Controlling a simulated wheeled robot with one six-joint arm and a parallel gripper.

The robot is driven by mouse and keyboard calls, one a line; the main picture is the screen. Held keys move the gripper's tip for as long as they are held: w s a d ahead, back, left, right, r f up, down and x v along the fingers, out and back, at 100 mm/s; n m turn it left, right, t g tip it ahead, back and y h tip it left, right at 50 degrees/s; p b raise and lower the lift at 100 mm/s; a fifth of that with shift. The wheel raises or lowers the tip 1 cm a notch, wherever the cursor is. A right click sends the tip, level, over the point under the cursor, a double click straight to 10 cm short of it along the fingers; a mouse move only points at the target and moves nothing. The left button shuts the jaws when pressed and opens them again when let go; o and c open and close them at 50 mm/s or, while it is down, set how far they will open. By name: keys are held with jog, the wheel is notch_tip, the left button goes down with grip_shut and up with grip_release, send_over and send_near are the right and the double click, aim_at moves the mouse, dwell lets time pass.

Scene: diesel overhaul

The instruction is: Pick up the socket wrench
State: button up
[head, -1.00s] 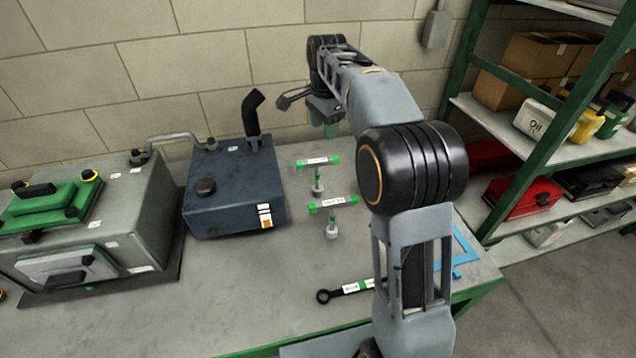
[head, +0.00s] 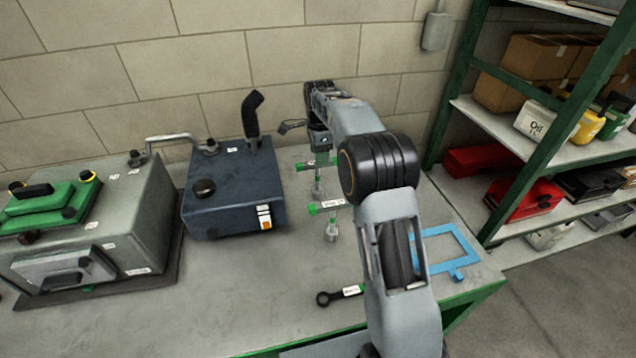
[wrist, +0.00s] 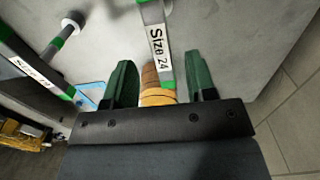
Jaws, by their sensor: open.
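Two upright T-handled tools with green-ended, labelled crossbars stand on the bench. The back one (head: 318,190) is directly below my gripper (head: 319,152), which partly hides it; the front one (head: 331,230) is nearer. In the wrist view, a bar labelled "Size 24" (wrist: 156,40) runs between the green fingers of my gripper (wrist: 161,66), which are open with gaps on both sides. The second labelled bar (wrist: 32,70) is at the left there. A black ring-ended wrench (head: 325,298) with a white label lies at the bench front, partly hidden by my arm.
A dark blue tank (head: 235,195) with a black spout stands left of the tools. A grey box (head: 135,215) with green parts is farther left. A flat blue frame (head: 425,271) lies on the right. A shelf rack (head: 545,150) stands beside the bench.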

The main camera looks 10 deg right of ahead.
jog(key=p, duration=0.1)
send_over(318, 180)
jog(key=shift+w+f, duration=0.2)
jog(key=shift+f, duration=1.15)
jog(key=shift+w+f, duration=0.15)
jog(key=shift+f, duration=1.15)
jog(key=shift+c, duration=0.4)
grip_shut()
